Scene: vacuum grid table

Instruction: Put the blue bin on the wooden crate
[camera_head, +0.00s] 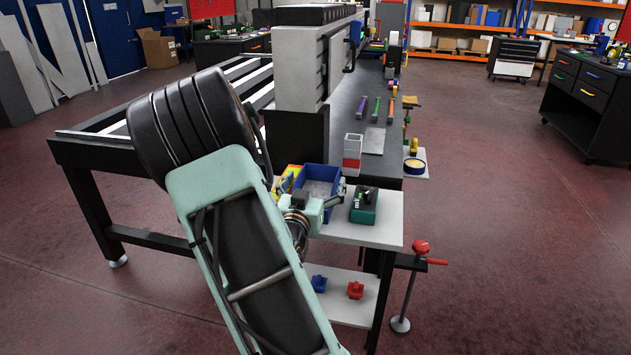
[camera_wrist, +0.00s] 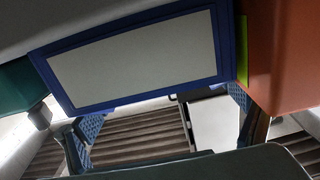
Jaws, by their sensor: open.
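The blue bin (camera_head: 331,171) stands on a small white side table, open at the top with a grey inside. In the wrist view a blue-rimmed grey rectangle, apparently the same bin (camera_wrist: 222,45), fills the upper middle. My gripper (camera_head: 326,203) is at the bin's near side, partly hidden by my arm. In the wrist view my gripper (camera_wrist: 158,130) has its two blue-padded fingers wide apart with nothing clearly between them. Brownish slats (camera_wrist: 135,140) show below; I cannot tell whether they are the wooden crate, which I cannot make out in the head view.
A green and black box (camera_head: 364,206) is right of the bin on the white side table (camera_head: 385,232). A yellow and red container (camera_head: 284,181) is close on the left. Red (camera_head: 355,290) and blue (camera_head: 319,283) parts lie on the lower shelf. Open floor extends right.

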